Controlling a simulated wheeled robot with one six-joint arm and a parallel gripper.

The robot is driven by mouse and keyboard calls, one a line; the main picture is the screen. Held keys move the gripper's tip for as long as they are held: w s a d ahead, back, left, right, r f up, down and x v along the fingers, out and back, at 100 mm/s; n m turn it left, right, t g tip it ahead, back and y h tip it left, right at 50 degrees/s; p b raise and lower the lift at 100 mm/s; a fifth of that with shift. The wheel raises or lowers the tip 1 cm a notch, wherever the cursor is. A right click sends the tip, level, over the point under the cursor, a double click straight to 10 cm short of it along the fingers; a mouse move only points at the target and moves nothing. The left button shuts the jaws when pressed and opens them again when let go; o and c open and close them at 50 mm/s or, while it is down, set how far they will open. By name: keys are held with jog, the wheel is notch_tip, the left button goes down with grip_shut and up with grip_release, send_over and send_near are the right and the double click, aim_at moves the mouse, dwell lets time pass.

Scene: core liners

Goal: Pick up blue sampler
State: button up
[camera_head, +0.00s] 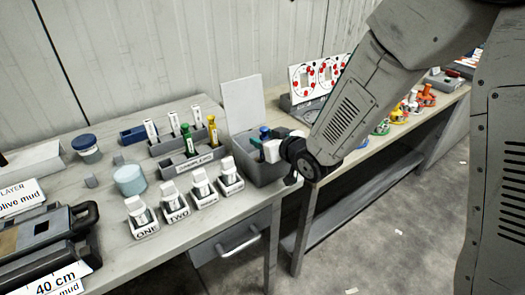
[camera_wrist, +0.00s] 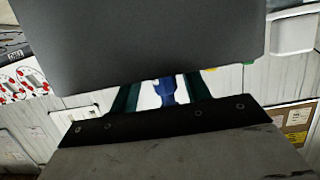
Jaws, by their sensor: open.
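The blue sampler (camera_head: 264,132) shows its blue top above a grey open box (camera_head: 240,155) at the middle of the head view. My gripper (camera_head: 262,146) is beside it, coming in from the right over that box. In the wrist view the blue sampler (camera_wrist: 166,90) is between the two dark green fingers of my gripper (camera_wrist: 162,94). The fingers are open, with light gaps on both sides of the sampler. Its lower part is hidden in the head view, and the dark wrist parts hide much of the wrist view.
A grey rack labelled SAMPLERS (camera_head: 193,160) holds a green sampler (camera_head: 187,139) and a yellow sampler (camera_head: 212,130), left of my gripper. A light blue jar (camera_head: 129,179) is farther left.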

jog(key=shift+s+a, duration=0.1)
jog(key=shift+a, duration=0.2)
grip_shut()
jog(key=shift+r, duration=0.15)
